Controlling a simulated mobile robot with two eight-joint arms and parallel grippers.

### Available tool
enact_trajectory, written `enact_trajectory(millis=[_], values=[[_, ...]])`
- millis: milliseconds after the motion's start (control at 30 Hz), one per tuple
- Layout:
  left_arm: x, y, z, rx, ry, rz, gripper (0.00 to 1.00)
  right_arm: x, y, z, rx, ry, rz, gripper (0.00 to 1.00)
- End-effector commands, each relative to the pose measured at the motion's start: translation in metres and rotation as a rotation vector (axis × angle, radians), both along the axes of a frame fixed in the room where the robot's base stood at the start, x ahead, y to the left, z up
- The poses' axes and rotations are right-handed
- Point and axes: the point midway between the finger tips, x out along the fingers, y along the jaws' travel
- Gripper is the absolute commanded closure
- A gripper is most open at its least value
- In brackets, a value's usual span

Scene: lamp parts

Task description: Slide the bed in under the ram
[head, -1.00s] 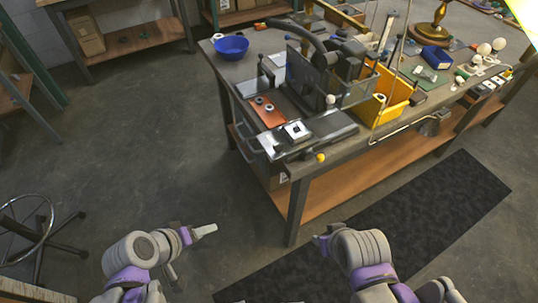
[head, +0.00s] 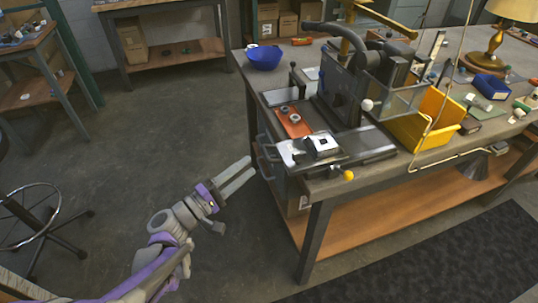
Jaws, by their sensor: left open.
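The press (head: 340,92), a dark grey machine with a black curved lever (head: 350,29), stands on the workbench; the ram seems to be inside its dark body and I cannot make it out. What looks like the bed (head: 312,149), a silver and white block with a dark centre, sits at the bench's front edge, in front of the press and apart from its upright body. A yellow knob (head: 348,175) sticks out beside it. My left gripper (head: 241,172) is open and empty, left of the bench's front corner and below the bed in the picture. My right gripper is not in view.
A yellow bin (head: 425,125) is at the right. A stool (head: 38,225) stands at lower left. The floor between is clear.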

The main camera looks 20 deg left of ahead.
Motion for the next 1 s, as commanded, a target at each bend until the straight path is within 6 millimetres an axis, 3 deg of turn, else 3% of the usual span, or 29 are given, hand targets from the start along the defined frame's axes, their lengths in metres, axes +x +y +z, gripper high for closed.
enact_trajectory(millis=[333,767,800,1000], values=[[0.051,-0.034,0.008,0.0,0.001,-0.002,0.54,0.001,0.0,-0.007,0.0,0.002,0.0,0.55],[0.061,-0.04,0.011,0.0,0.001,0.001,0.54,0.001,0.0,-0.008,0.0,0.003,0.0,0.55],[0.061,-0.04,0.011,0.0,0.001,0.001,0.56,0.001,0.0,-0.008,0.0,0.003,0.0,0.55],[0.061,-0.04,0.011,0.0,0.001,0.001,0.92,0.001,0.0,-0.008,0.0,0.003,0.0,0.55]])
